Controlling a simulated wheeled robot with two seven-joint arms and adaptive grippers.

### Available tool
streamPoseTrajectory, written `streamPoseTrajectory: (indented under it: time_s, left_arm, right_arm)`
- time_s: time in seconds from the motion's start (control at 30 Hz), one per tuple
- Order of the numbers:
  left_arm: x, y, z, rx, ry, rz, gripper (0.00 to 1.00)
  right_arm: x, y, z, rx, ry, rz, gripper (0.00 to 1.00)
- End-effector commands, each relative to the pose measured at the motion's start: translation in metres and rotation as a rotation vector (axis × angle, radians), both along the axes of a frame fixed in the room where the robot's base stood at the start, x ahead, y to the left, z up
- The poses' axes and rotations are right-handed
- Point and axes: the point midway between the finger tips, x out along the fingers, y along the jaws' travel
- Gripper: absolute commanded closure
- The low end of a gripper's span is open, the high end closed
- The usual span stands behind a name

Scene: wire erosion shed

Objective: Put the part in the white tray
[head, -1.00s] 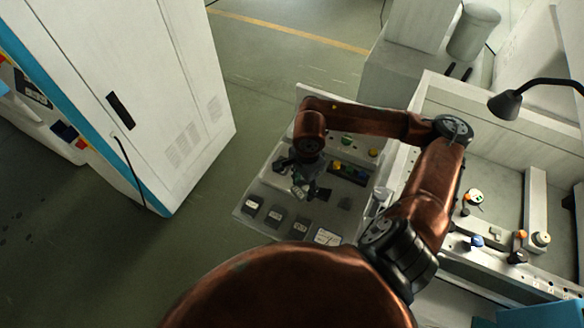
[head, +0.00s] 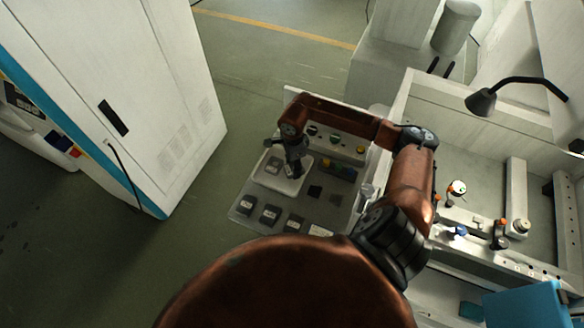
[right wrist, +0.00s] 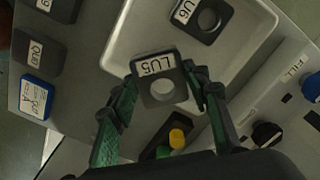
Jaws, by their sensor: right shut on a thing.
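My right gripper (head: 293,168) is shut on a dark grey part (right wrist: 147,69) with a round hole and a white label reading LU5. It also shows in the right wrist view (right wrist: 165,88), one green-padded finger on each side of the part. The white tray (right wrist: 130,38) is a shallow tray with rounded corners; it also shows in the head view (head: 283,187). The held part is over the tray's near side; I cannot tell how high. Another dark part (right wrist: 205,22), with a label ending in U6, lies in the tray. My left gripper is not in view.
Several labelled dark blocks (head: 270,213) stand along the bench's near edge. A blue labelled block (right wrist: 36,97) is at the left in the wrist view. A panel with knobs (right wrist: 266,133) and a dark holder with yellow and green items (right wrist: 177,138) stand beside the tray.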

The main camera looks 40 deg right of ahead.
Motion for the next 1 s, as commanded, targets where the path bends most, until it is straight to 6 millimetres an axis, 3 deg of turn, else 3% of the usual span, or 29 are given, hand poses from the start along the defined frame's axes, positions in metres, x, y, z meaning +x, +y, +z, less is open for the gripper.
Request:
streamPoseTrajectory:
  time_s: [0.3, 0.57, 0.93, 0.97, 1.0]
  left_arm:
    - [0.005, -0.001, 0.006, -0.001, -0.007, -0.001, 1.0]
    - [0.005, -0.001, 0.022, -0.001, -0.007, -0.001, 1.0]
    - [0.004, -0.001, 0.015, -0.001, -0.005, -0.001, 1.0]
    - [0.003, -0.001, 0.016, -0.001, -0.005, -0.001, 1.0]
    - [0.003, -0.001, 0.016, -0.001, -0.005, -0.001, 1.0]
  right_arm:
    - [0.015, -0.006, -0.018, 0.002, -0.001, 0.0, 0.99]
    - [0.015, -0.006, -0.047, 0.002, -0.001, 0.001, 0.99]
    - [0.015, -0.006, -0.053, 0.0, -0.002, 0.002, 0.99]
    - [0.015, -0.006, -0.053, 0.0, -0.001, 0.002, 0.55]
    - [0.015, -0.006, -0.053, 0.0, -0.001, 0.002, 0.52]
